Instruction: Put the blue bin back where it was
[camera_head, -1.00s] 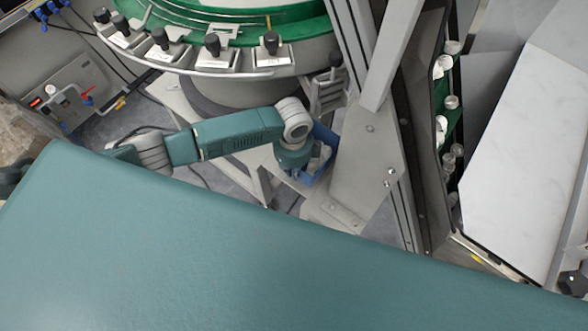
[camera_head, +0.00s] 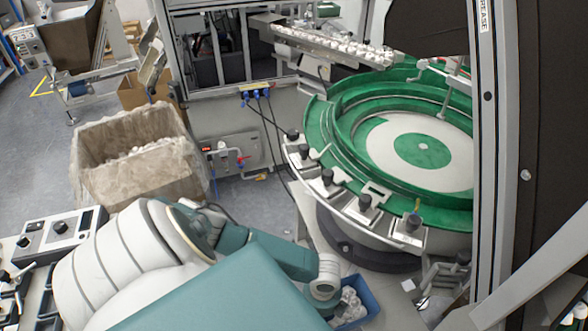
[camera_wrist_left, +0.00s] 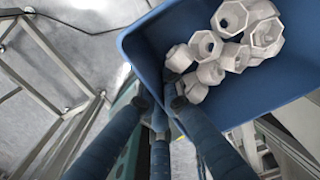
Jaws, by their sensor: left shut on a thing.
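The blue bin (camera_head: 369,294) is at the lower middle of the head view, holding several white cap-like pieces (camera_head: 350,305). The wrist of my left arm hangs over its left side, and the left gripper's fingers are hidden there. In the left wrist view, the blue bin (camera_wrist_left: 150,52) fills the upper right and looks tilted, with white hexagonal pieces (camera_wrist_left: 233,40) gathered inside. My left gripper (camera_wrist_left: 160,104) is shut on the near wall of the bin, its dark fingers at the rim. My right gripper is not in view.
A round green bowl feeder (camera_head: 420,150) with black knobs stands behind the bin. A dark upright frame (camera_head: 488,120) rises at the right. A large plastic-lined box (camera_head: 130,150) stands at the left, and a control panel (camera_head: 60,235) at lower left.

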